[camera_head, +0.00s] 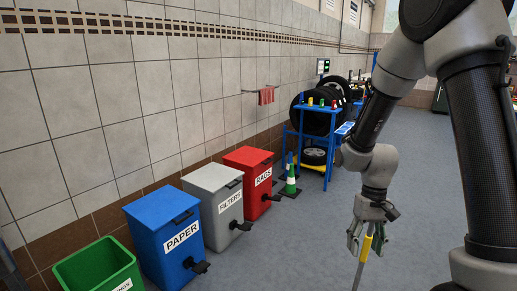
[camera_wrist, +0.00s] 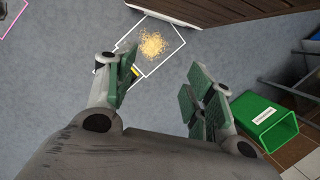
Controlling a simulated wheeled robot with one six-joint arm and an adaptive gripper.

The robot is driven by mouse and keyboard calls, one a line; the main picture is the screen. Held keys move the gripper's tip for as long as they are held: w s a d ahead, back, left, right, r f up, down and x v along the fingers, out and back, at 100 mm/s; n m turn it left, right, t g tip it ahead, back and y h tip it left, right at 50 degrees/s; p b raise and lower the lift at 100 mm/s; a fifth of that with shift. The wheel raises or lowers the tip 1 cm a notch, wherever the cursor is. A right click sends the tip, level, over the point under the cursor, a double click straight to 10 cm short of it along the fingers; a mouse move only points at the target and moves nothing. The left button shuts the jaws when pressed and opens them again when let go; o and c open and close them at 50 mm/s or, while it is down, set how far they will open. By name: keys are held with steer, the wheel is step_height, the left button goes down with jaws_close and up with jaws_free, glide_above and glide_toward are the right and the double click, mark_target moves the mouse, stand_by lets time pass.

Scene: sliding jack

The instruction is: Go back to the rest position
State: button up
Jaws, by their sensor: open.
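My gripper (camera_head: 367,241) hangs from my arm at the right of the head view, fingers pointing down. In the wrist view my gripper (camera_wrist: 163,85) has its green-padded fingers spread wide, with bare grey floor between them. A yellow handle (camera_head: 366,246) with a thin grey rod below it shows between the fingers in the head view. I cannot tell whether it is behind them or touching. A small yellow and dark piece (camera_wrist: 135,70) shows beside the left finger in the wrist view.
Paper bin (camera_head: 160,240), filters bin (camera_head: 214,205), red rags bin (camera_head: 249,182) and green bin (camera_head: 97,265) line the wall. A tan pile (camera_wrist: 152,43) lies inside a white floor outline.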

steer(key=s+d+r+t, duration=0.2)
steer(key=s+r, duration=0.2)
steer(key=r, duration=0.4)
steer(key=s+d+r+t, duration=0.2)
steer(key=s+r, duration=0.3)
steer(key=r, duration=0.3)
steer(key=s+d+r+t, duration=0.3)
steer(key=s+r, duration=0.1)
steer(key=r, duration=0.5)
steer(key=shift+s+h, duration=0.3)
steer(key=shift+h, duration=0.1)
